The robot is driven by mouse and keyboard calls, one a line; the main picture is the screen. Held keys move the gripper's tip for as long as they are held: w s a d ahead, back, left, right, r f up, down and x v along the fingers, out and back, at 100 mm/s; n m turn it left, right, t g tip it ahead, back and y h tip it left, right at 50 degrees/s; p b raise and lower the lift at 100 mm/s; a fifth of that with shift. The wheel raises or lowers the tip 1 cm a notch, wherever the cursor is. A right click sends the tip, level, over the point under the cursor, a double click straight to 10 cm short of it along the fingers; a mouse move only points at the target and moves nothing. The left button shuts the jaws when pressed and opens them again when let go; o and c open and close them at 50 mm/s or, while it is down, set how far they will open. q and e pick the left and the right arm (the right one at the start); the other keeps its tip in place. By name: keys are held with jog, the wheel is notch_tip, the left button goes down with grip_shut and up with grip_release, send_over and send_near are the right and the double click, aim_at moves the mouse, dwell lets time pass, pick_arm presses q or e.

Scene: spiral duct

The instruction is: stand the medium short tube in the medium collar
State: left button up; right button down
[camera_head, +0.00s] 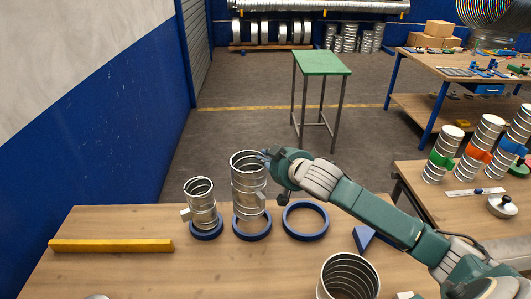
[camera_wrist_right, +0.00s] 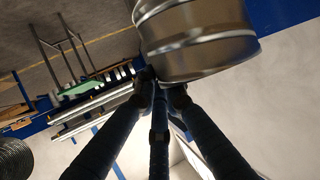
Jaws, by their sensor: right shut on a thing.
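The medium short tube (camera_head: 248,185) is a ribbed silver metal cylinder with a small side tab. It stands upright over the medium collar (camera_head: 252,236), a blue ring on the wooden table. I cannot tell whether its lower end is inside the ring or just above it. My right gripper (camera_head: 268,157) is shut on the tube's upper rim, from the right side. In the right wrist view the fingers (camera_wrist_right: 163,85) meet the edge of the tube (camera_wrist_right: 195,40). My left gripper is not in view.
A smaller tube (camera_head: 201,203) stands in the left blue collar (camera_head: 206,234). The larger right collar (camera_head: 306,236) is empty. A wide tube (camera_head: 347,278) stands at the front, near a blue triangular piece (camera_head: 363,238). A yellow bar (camera_head: 110,245) lies at the left.

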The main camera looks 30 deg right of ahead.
jog(key=shift+s+a+r, duration=0.1)
jog(key=shift+s+r, duration=0.15)
jog(key=shift+w+n+p, duration=0.1)
jog(key=shift+n+p, duration=0.2)
jog(key=shift+p, duration=0.2)
jog(key=shift+f+b, duration=0.5)
jog(key=shift+f, duration=0.2)
jog(key=shift+f+b, duration=0.85)
jog(key=shift+f, duration=0.6)
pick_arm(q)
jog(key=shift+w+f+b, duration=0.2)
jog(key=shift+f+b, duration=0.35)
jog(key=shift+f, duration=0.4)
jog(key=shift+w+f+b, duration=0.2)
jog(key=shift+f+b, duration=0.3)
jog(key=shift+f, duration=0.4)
pick_arm(e)
jog(key=shift+f, duration=2.15)
